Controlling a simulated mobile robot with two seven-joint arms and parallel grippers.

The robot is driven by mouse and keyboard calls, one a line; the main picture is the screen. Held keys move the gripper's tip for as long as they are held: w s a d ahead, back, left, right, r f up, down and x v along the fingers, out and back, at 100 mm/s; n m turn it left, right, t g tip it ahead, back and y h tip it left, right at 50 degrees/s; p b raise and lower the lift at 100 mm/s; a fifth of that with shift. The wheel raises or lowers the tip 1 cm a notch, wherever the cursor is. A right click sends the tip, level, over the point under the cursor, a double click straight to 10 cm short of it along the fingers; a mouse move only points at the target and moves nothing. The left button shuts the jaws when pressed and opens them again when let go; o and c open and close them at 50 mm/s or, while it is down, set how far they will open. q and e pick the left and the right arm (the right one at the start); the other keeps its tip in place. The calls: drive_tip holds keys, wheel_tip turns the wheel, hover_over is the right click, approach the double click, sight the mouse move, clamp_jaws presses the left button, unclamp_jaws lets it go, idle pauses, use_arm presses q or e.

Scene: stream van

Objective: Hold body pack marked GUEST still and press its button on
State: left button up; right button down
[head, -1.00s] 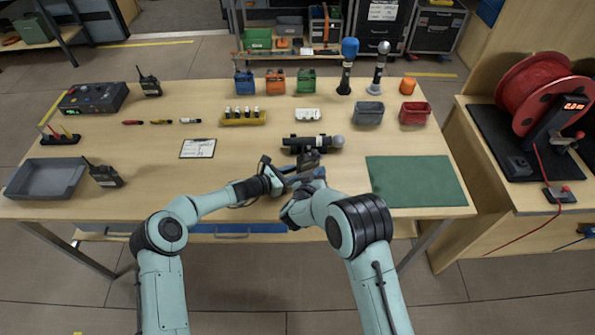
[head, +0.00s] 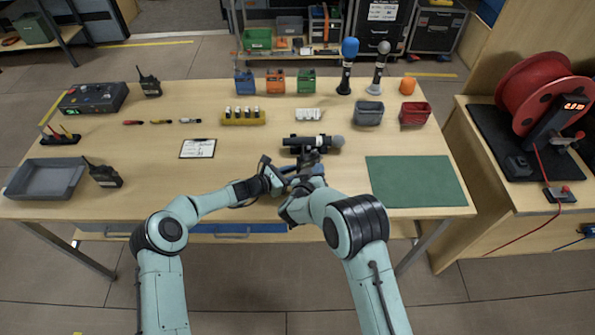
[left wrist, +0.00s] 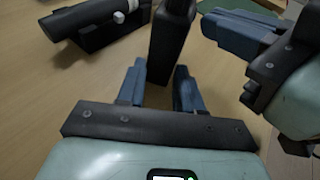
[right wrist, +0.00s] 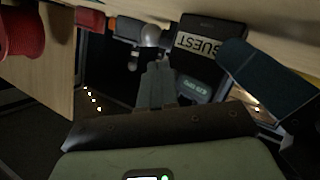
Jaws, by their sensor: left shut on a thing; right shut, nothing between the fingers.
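The black body pack (right wrist: 190,65) carries a white GUEST label and a small lit green display in the right wrist view. It stands upright in the left wrist view (left wrist: 173,45). My left gripper (head: 284,171) is shut on the pack, its blue fingers (left wrist: 160,75) on either side of it. My right gripper (head: 310,172) is shut and empty; its closed fingertips (right wrist: 156,68) are close beside the pack. I cannot tell whether they touch it. The button is not clearly visible. In the head view the grippers partly hide the pack.
A black microphone with a grey head (head: 313,142) lies on a stand just behind the pack. A green mat (head: 415,181) lies to the right, a clipboard (head: 198,148) to the left. Grey and red bins (head: 414,114) stand farther back. The table in front of the clipboard is clear.

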drive_tip(key=shift+w, duration=0.2)
drive_tip(key=shift+s, duration=0.15)
drive_tip(key=shift+s+d, duration=0.2)
drive_tip(key=shift+s, duration=0.4)
drive_tip(key=shift+s+d, duration=0.35)
drive_tip(key=shift+s, duration=0.6)
drive_tip(key=shift+s+d, duration=0.3)
drive_tip(key=shift+s, duration=0.65)
drive_tip(key=shift+s+d, duration=0.35)
drive_tip(key=shift+s, duration=0.6)
use_arm(q)
drive_tip(key=o, duration=1.1)
